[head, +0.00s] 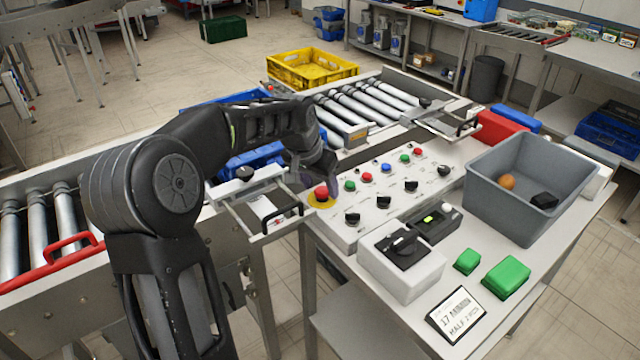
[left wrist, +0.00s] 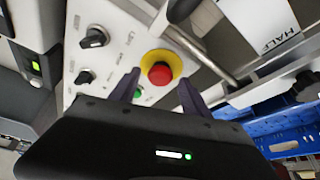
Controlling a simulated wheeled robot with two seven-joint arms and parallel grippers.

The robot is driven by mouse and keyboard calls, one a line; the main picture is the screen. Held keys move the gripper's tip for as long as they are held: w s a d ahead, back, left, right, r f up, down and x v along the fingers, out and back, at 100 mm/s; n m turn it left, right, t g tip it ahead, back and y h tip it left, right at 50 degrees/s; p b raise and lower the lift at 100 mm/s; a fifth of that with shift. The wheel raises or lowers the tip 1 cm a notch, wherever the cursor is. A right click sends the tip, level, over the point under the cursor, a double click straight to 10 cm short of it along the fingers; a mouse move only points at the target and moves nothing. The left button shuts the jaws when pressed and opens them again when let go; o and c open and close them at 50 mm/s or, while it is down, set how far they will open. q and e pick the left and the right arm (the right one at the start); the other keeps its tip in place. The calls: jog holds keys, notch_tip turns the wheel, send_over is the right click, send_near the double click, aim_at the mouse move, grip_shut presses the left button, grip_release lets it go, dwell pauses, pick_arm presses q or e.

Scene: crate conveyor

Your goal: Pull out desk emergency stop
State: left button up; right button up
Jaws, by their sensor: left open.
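The desk emergency stop is a red mushroom button (head: 321,192) on a yellow disc at the near left corner of the sloped control panel (head: 375,217). In the left wrist view the red button (left wrist: 160,73) shows between and just past my fingertips. My left gripper (head: 316,178) is open and reaches down at the button, with one dark finger on each side. In the left wrist view my open gripper (left wrist: 159,80) holds nothing. Whether the fingers touch the button I cannot tell. My right gripper is not in view.
Black knobs (head: 383,202) and several coloured buttons sit close by on the panel. A metal bracket with a black handle (head: 282,215) stands just left of the button. A grey bin (head: 480,195), a white box with a black switch (head: 401,262) and green blocks (head: 505,278) stand rightward.

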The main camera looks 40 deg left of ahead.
pick_arm(q)
jog(key=shift+f, duration=0.15)
jog(key=shift+c, duration=0.3)
grip_shut()
dwell(1.1)
